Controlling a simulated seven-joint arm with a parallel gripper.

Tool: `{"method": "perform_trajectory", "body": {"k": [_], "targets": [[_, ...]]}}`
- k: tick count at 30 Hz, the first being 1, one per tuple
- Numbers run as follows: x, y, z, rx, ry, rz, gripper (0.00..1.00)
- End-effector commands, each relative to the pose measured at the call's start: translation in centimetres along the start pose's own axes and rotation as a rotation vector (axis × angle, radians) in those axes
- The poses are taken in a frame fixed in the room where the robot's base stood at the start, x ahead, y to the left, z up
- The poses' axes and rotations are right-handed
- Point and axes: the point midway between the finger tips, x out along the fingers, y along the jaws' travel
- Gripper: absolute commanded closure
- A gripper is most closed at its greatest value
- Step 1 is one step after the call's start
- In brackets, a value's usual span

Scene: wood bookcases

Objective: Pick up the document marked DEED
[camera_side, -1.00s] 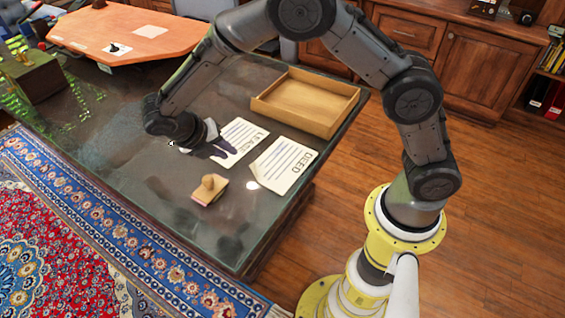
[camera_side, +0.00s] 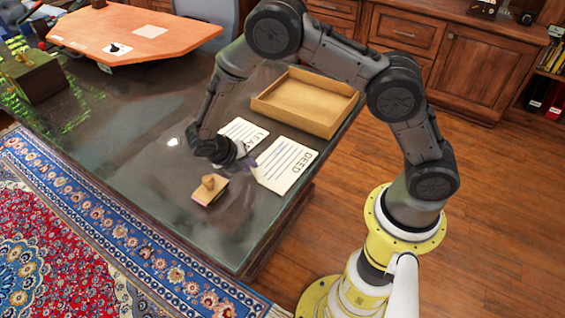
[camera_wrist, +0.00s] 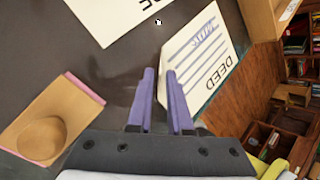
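The document marked DEED (camera_side: 285,165) lies flat on the dark desk, near its right edge, in the side view. It also shows in the wrist view (camera_wrist: 207,62), right of centre, with its lettering upside down. My gripper (camera_side: 250,162) is low over the desk at the left edge of this sheet. The right finger overlaps the sheet's near left edge in the picture. I cannot tell whether it touches the paper.
The LEASE document (camera_side: 241,131) lies left of DEED, partly hidden by my arm. A wooden stamp (camera_side: 209,190) stands in front, close to my gripper; it also shows in the wrist view (camera_wrist: 42,135). An open wooden tray (camera_side: 310,121) sits behind the papers. Bare desk lies to the left.

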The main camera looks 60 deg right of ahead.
Motion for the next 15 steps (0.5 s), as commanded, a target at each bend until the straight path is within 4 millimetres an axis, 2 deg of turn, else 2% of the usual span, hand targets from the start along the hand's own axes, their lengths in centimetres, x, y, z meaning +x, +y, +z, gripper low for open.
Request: {"method": "perform_trajectory", "body": {"k": [3, 10, 11, 14, 15], "targets": [[0.95, -0.04, -0.04, 0.001, 0.001, -0.001, 0.82], [1.08, -0.01, -0.01, 0.001, 0.0, 0.001, 0.82], [1.08, -0.01, -0.02, 0.001, 0.0, 0.0, 0.84], [1.06, 0.0, -0.01, 0.001, 0.0, 0.001, 1.0], [1.06, -0.01, -0.02, 0.001, 0.0, 0.001, 1.0]]}}
